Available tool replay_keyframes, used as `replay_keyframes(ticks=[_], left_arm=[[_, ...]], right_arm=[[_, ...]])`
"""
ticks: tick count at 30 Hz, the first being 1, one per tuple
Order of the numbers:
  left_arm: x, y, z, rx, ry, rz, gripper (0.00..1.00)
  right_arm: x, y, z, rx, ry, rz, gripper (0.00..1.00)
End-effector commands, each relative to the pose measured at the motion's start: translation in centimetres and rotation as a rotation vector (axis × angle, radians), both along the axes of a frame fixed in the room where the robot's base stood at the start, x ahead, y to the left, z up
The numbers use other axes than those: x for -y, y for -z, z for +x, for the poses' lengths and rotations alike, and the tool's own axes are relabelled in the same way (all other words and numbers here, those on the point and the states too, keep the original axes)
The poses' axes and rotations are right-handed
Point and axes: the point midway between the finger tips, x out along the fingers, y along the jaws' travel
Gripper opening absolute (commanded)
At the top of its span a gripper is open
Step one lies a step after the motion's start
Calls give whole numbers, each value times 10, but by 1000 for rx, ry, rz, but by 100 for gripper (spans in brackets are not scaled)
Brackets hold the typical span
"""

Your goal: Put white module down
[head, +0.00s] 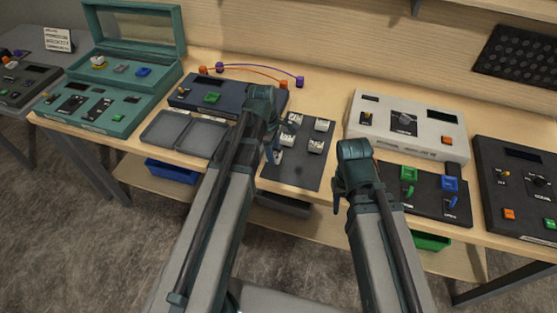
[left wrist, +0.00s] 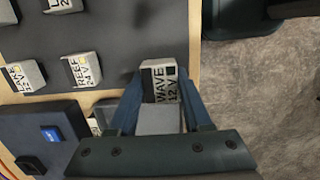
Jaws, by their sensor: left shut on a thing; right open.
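My left gripper (head: 273,154) is shut on a white module, marked WAVE 12 V in the left wrist view (left wrist: 160,82). In that view the module sits between the two blue fingers (left wrist: 158,100), over the dark mat (left wrist: 130,30) near its edge. I cannot tell whether it touches the mat. In the head view the held module (head: 277,157) is partly hidden by my gripper, at the mat's left side. Several other white modules stand on the mat (head: 292,177), among them REEF 24 V (left wrist: 83,70) and LAKE 12 V (left wrist: 22,76). My right gripper (head: 340,197) is open and empty, right of the mat.
A dark blue console (head: 190,97) and an open grey two-part case (head: 168,131) lie left of the mat. A white console (head: 425,125) and a dark panel with green and blue parts (head: 425,200) lie to the right. The mat's front part is clear.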

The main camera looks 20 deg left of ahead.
Motion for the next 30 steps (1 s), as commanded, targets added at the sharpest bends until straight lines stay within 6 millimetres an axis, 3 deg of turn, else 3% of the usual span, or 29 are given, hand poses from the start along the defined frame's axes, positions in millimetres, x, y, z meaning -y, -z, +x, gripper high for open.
replay_keyframes(ticks=[7,11,18,30], left_arm=[[5,0,2,0,1,0,0],[17,2,9,0,3,0,0],[14,38,7,0,0,0,0],[14,39,6,0,0,0,0]], right_arm=[[0,1,0,0,0,0,46],[0,2,0,0,0,0,46],[0,38,0,0,0,0,46],[0,39,0,0,0,0,46]])
